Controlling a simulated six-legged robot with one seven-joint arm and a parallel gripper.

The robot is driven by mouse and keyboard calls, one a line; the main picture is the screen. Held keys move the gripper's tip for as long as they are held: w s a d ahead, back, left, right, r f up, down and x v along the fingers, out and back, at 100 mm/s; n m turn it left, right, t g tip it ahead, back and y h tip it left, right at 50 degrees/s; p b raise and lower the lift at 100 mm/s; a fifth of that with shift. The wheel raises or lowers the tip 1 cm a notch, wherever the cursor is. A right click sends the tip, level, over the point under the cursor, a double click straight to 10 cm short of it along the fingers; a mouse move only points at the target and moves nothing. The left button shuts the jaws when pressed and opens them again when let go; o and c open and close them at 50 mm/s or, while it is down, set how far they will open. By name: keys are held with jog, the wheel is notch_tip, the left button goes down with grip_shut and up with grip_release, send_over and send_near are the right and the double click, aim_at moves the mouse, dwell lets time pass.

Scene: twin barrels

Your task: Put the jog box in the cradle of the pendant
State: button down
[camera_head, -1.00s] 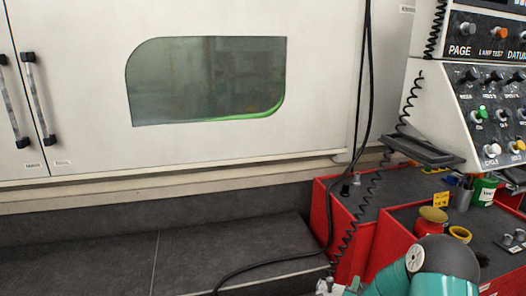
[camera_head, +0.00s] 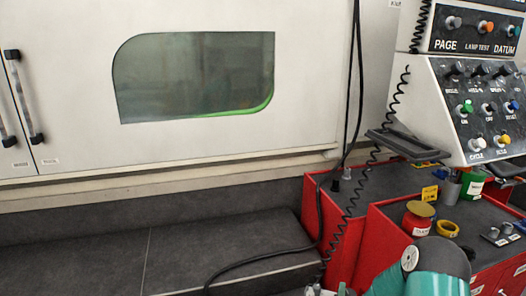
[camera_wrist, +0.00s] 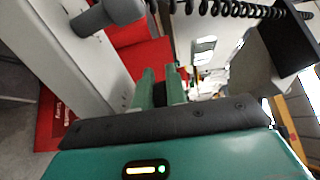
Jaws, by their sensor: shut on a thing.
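The pendant (camera_head: 465,100) is a light grey panel with knobs and buttons at the right of the head view. A dark shelf-like cradle (camera_head: 408,147) juts from its lower left. A black coiled cord (camera_head: 375,165) hangs from beside the pendant down towards my gripper (camera_head: 318,290), which is low at the bottom edge. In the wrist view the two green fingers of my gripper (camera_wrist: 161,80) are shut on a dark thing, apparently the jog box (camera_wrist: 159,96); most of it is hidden. My gripper is well below the cradle and to its left.
Red cabinets (camera_head: 345,235) stand below the pendant, bearing a red tin (camera_head: 418,218), yellow tape (camera_head: 447,228) and a green can (camera_head: 473,187). A black cable (camera_head: 320,200) hangs to their left.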

jog(key=s+a+f+n+y, duration=0.1)
jog(key=a+f+n+y, duration=0.1)
jog(key=a+y, duration=0.1)
jog(key=s+a+f+n+t+y, duration=0.1)
jog(key=a+y, duration=0.2)
jog(key=a, duration=0.3)
jog(key=shift+f+n, duration=0.4)
jog(key=shift+w+a, duration=0.1)
jog(key=shift+a, duration=0.05)
